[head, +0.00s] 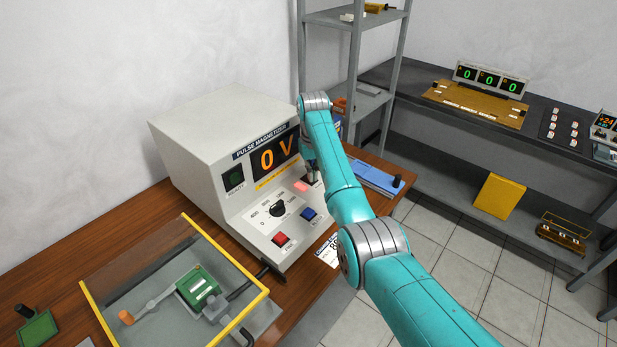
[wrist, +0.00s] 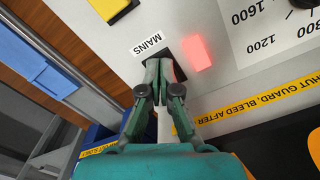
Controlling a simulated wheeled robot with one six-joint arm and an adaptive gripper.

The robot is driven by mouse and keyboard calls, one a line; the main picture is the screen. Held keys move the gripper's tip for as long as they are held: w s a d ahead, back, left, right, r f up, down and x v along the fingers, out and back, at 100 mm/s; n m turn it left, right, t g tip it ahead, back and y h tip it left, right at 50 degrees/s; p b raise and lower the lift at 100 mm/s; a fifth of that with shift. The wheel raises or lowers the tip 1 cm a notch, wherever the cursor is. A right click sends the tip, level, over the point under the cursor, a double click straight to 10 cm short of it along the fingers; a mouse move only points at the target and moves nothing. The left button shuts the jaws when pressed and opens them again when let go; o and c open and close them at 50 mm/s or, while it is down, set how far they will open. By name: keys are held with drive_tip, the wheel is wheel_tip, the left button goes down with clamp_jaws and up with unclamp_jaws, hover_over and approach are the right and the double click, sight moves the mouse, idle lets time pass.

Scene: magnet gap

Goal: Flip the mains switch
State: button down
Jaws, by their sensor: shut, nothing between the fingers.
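The mains switch (wrist: 178,72) is a black piece beside the MAINS label (wrist: 148,44) in the wrist view. My gripper (wrist: 158,64) is shut and empty, with its fingertips over the switch and hiding much of it. I cannot tell whether they touch it, or which way the switch is set. A red lamp (wrist: 197,53) glows beside the switch and also shows in the head view (head: 301,187). In the head view, my gripper (head: 311,178) is at the right end of the front panel of the pulse magnetizer (head: 205,130), whose display (head: 276,156) reads 0 V.
The panel has a black dial (head: 278,209), a red button (head: 281,239) and a blue button (head: 308,214). A clear-lidded box with a yellow frame (head: 262,300) stands at the front of the wooden bench. A blue tray-like item (head: 374,178) lies right of the magnetizer.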

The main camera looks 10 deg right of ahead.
drive_tip(key=shift+r, duration=3.4)
